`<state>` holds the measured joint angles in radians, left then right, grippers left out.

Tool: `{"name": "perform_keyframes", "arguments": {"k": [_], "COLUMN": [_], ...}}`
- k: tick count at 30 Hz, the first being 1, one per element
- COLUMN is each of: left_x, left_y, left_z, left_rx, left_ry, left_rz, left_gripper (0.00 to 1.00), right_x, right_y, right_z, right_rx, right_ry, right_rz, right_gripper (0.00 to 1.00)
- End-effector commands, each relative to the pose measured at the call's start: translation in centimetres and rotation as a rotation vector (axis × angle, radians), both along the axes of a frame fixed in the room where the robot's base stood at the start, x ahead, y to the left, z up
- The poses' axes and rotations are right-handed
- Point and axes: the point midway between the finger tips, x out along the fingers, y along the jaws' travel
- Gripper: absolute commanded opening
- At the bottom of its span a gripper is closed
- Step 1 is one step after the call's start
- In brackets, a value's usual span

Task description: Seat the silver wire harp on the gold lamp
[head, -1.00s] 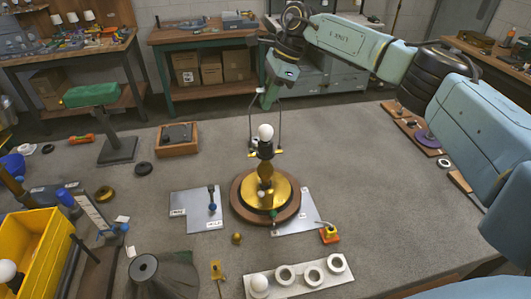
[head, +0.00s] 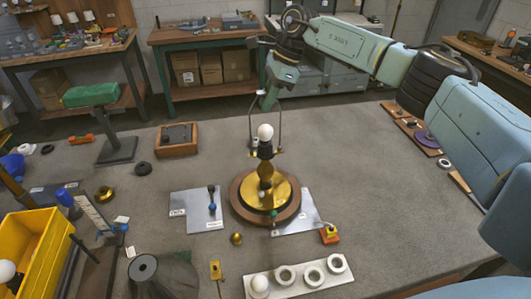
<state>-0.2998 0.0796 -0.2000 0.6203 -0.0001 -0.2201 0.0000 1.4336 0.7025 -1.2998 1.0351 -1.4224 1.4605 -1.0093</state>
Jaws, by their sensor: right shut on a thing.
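The gold lamp (head: 265,179) stands upright on a round wooden base (head: 238,208) in the middle of the table, with a black socket and a white bulb (head: 265,132). The silver wire harp (head: 281,125) is upright, with one thin leg on each side of the bulb. Its lower ends are near the socket's height; I cannot tell whether they touch the lamp. My right gripper (head: 269,104) is above the bulb, shut on the top of the harp, and hides that part. My left gripper is not in view.
Grey plates (head: 197,211) lie beside the base. A white strip with rings (head: 312,277) lies in front. A yellow bin (head: 32,252) and a green-topped stand (head: 118,150) are at left. A wooden box (head: 177,140) is behind left. The table right of the lamp is mostly clear.

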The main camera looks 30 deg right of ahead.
Motion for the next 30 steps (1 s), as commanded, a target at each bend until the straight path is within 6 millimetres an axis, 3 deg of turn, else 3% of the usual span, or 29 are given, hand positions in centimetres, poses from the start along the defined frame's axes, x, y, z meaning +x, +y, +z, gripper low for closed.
{"name": "perform_keyframes", "arguments": {"k": [25, 26, 30], "left_x": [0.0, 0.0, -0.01], "left_y": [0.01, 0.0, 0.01], "left_z": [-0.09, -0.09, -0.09], "left_rx": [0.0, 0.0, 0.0], "left_ry": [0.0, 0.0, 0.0], "left_rz": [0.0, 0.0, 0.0], "left_gripper": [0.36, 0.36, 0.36], "right_x": [-0.03, -0.03, -0.02], "right_y": [0.05, 0.05, 0.04], "right_z": [-0.35, -0.35, -0.33], "right_rx": [-0.002, -0.002, -0.001], "right_ry": [0.002, 0.002, 0.001], "right_rz": [0.002, 0.002, 0.001], "right_gripper": [0.0, 0.21, 0.39]}}
